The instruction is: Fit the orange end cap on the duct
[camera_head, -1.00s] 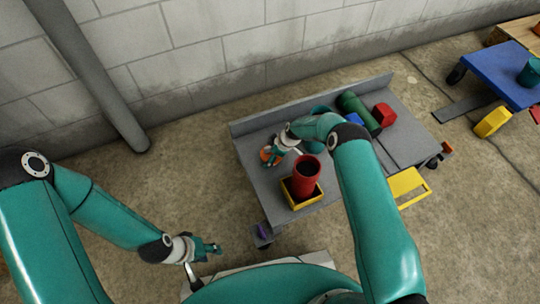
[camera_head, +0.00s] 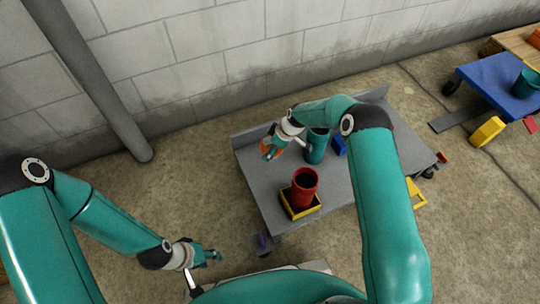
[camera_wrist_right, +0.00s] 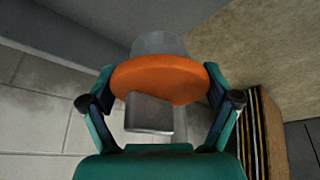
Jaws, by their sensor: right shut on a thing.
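My right gripper (camera_head: 271,152) is shut on the orange end cap (camera_wrist_right: 160,76) over the back left of a grey cart. In the right wrist view the cap lies between the two fingers, with a grey round part beyond it and a grey block on the near side. In the head view the cap is mostly hidden by the gripper. A red open-topped tube (camera_head: 304,183), which looks like the duct, stands upright in a yellow square holder (camera_head: 301,211), apart from the cap. My left gripper (camera_head: 212,256) is away from the cart at lower left; its opening is unclear.
The grey cart (camera_head: 262,186) also bears a teal cylinder (camera_head: 316,148) and a blue block (camera_head: 339,145); my right arm hides its right part. A concrete wall (camera_head: 200,60) stands behind. A blue cart (camera_head: 495,80) is at far right, with a yellow block (camera_head: 488,131) nearby.

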